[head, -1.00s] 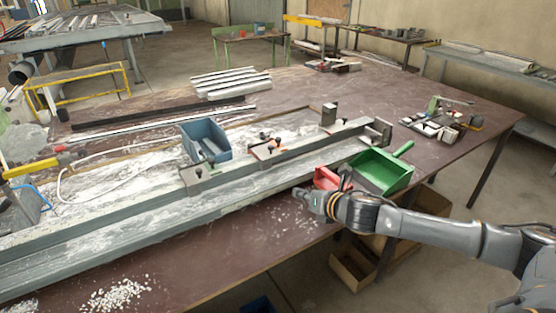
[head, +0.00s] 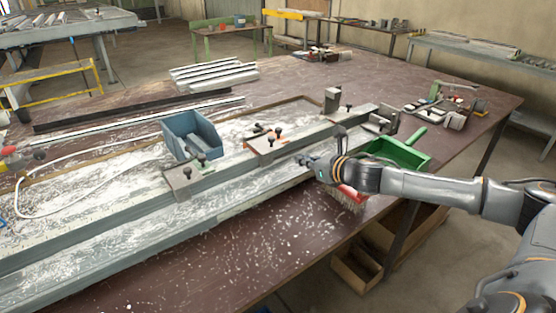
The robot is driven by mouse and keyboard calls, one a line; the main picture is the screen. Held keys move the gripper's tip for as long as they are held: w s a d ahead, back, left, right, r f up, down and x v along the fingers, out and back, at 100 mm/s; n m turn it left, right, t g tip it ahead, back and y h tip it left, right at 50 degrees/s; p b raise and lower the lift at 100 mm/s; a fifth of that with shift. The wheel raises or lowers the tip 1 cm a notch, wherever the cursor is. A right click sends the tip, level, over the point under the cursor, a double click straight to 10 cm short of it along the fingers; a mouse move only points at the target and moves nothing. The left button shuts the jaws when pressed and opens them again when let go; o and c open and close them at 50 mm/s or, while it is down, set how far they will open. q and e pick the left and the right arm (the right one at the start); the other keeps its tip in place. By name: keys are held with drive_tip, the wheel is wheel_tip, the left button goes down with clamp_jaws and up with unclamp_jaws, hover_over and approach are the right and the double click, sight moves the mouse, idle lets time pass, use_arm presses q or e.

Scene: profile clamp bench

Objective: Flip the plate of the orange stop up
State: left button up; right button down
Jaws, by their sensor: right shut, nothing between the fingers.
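The orange stop (head: 264,145) sits on the long grey rail near the middle of the head view. Orange shows at its edges, and its grey plate looks roughly flat with dark knobs on and beside it. My right gripper (head: 306,163) is shut and empty, by the front side of the rail, to the right of and nearer than the stop. It looks apart from the stop. My left gripper is out of view.
A grey stop (head: 184,181) and a blue bin (head: 194,134) stand left of the orange stop. An upright block (head: 332,100) stands right. A red brush (head: 351,195) and green dustpan (head: 407,155) lie by my right arm near the table's front edge.

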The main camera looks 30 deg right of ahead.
drive_tip(key=p, duration=0.3)
approach(264, 145)
drive_tip(key=f, duration=0.1)
drive_tip(key=w+d+f, duration=0.2)
drive_tip(key=f, duration=0.1)
drive_tip(key=shift+w+d, duration=0.2)
drive_tip(key=shift+d, duration=0.05)
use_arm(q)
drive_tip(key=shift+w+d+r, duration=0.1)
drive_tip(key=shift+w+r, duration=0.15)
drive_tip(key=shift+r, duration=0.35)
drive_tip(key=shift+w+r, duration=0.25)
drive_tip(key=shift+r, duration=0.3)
use_arm(e)
drive_tip(key=shift+w+f, duration=0.3)
drive_tip(key=shift+w, duration=0.35)
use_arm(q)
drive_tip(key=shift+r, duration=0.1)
